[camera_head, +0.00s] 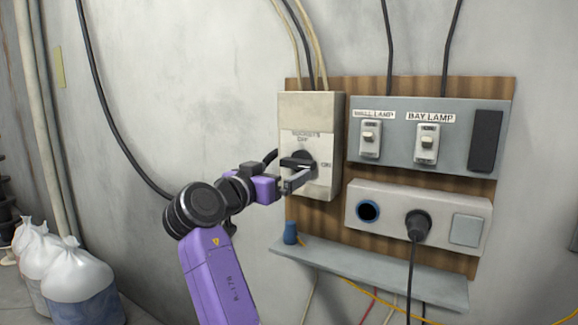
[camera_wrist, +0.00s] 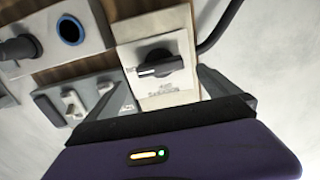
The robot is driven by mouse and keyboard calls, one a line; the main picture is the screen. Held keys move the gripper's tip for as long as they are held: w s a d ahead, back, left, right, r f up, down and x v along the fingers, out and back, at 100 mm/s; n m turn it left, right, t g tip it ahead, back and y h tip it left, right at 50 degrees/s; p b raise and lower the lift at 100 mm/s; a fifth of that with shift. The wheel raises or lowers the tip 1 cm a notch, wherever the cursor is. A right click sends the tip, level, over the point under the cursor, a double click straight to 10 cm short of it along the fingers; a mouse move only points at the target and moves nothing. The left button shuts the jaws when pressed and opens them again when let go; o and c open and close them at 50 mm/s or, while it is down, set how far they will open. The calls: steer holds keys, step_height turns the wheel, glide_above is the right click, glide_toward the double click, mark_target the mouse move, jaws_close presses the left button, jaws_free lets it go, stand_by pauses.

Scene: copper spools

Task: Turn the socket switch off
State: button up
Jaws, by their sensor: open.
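The socket switch is a cream box (camera_head: 312,110) on the wooden board, labelled "SOCKETS", with "ON" at its right side. Its black rotary knob (camera_head: 296,159) has its handle lying roughly horizontal, one end toward "ON". In the wrist view, which is turned over, the knob (camera_wrist: 160,64) faces me and its handle is also near horizontal. My gripper (camera_head: 296,182) is open in front of the box, just below the knob in the head view. In the wrist view its fingers (camera_wrist: 168,84) stand apart on either side of the box face, with nothing between them. Contact cannot be told.
A grey panel (camera_head: 398,166) with two lamp switches is right of the box. Below it a socket strip (camera_head: 385,226) holds a black plug (camera_head: 417,226). A shelf (camera_head: 370,277) with a blue spool (camera_head: 290,233) juts out below. White bags (camera_head: 78,280) stand at left.

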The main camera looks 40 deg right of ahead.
mark_target(295, 165)
steer(key=p+x, duration=0.1)
steer(key=x, duration=0.6)
steer(key=shift+d, duration=0.1)
steer(key=c, duration=1.3)
steer(key=shift+o, duration=0.2)
